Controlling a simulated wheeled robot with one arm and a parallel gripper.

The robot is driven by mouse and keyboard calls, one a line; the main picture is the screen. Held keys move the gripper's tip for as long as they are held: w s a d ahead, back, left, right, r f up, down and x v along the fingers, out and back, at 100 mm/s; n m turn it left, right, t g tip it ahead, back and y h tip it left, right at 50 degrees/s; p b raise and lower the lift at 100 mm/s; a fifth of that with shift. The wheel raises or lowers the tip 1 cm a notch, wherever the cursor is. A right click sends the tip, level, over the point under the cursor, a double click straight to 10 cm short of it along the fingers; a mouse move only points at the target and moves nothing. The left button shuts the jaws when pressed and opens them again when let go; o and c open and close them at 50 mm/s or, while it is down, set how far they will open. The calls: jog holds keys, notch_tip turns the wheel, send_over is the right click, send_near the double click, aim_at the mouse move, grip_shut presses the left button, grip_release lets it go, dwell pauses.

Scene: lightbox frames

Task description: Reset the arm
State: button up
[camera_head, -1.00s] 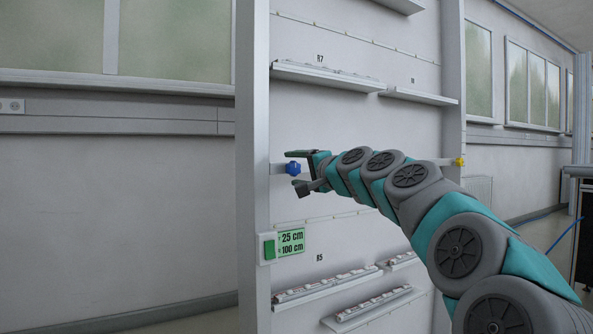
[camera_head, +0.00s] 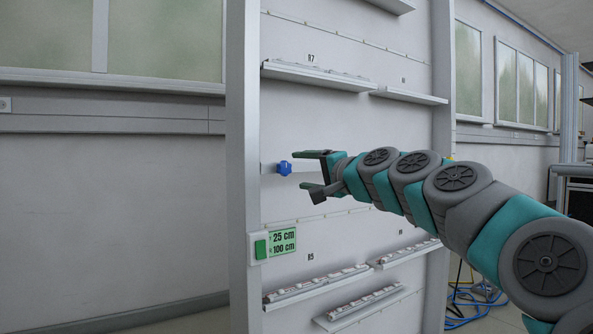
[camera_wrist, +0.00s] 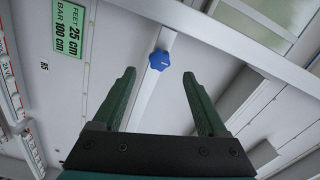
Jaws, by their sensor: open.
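My gripper (camera_head: 306,171) is open and empty, with its fingers apart and pointing left toward a blue knob (camera_head: 284,168) on a light rail of the white panel. In the wrist view the blue knob (camera_wrist: 159,60) shows just beyond the two green fingers of my gripper (camera_wrist: 160,92), between their lines and apart from them. My arm reaches in from the lower right, stretched out in front of the panel.
The white panel (camera_head: 340,130) carries an upper shelf (camera_head: 315,75) and lower shelves (camera_head: 318,287) with small parts. A green-and-white sign (camera_head: 283,241) and a green switch (camera_head: 260,248) are at its left post. Blue cables (camera_head: 475,297) lie on the floor at right.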

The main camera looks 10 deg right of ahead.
jog(key=shift+s+d, duration=0.1)
jog(key=shift+s, duration=0.2)
jog(key=s+a+f+n+g+p, duration=0.2)
jog(key=s+a+f+n+g, duration=0.2)
jog(key=s+a+f, duration=0.4)
jog(key=s+a+f+n+g+p, duration=0.35)
jog(key=s+a+f, duration=0.25)
jog(key=f, duration=0.4)
jog(key=s+d+f+n+g+h+p, duration=0.1)
jog(key=s+d+f+g+h, duration=0.1)
jog(key=s+f, duration=0.4)
jog(key=s+d+f+n+g+h+p, duration=0.1)
jog(key=s+d+f+g, duration=0.4)
jog(key=s, duration=1)
jog(key=s+d+f+n+g+h+p, duration=0.1)
jog(key=s+d+f+g+h+p, duration=0.1)
jog(key=s+f, duration=0.7)
jog(key=shift+s+d+g+h, duration=0.7)
jog(key=shift+d+g+h, duration=0.2)
jog(key=shift+d+g, duration=0.05)
